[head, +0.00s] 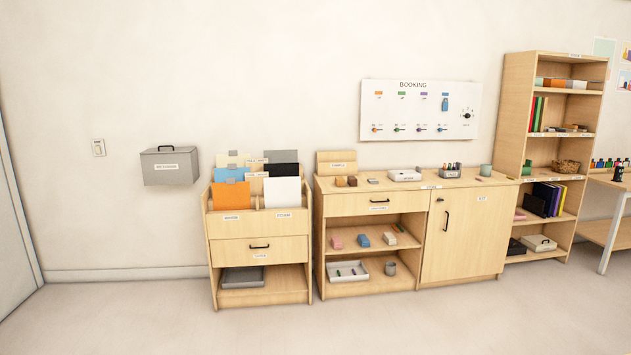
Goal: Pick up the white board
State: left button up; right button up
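The white board (282,192) stands upright in the front right slot of a low wooden rack (231,226). An orange board (230,196) stands to its left. A black board (281,169) stands behind it, and blue and cream boards stand behind the orange one. The lower part of the white board is hidden by the rack's front panel. Neither of my grippers shows in the head view.
A grey box (170,167) is on the wall left of the rack. A wooden cabinet (462,240) with small items stands right of it, below a white booking panel (420,110). A tall shelf (517,105) is further right. The floor in front is clear.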

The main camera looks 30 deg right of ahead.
aim_at(284, 192)
jog(key=i+l+z, duration=0.3)
jog(key=i, duration=0.2)
jog(key=i+l+z, duration=0.2)
jog(key=i+z, duration=0.15)
jog(key=i, duration=0.2)
jog(key=i+l+z, duration=0.1)
jog(key=i+z, duration=0.2)
jog(key=i, duration=1.3)
jog(key=i+l+u, duration=0.15)
jog(key=i, duration=0.9)
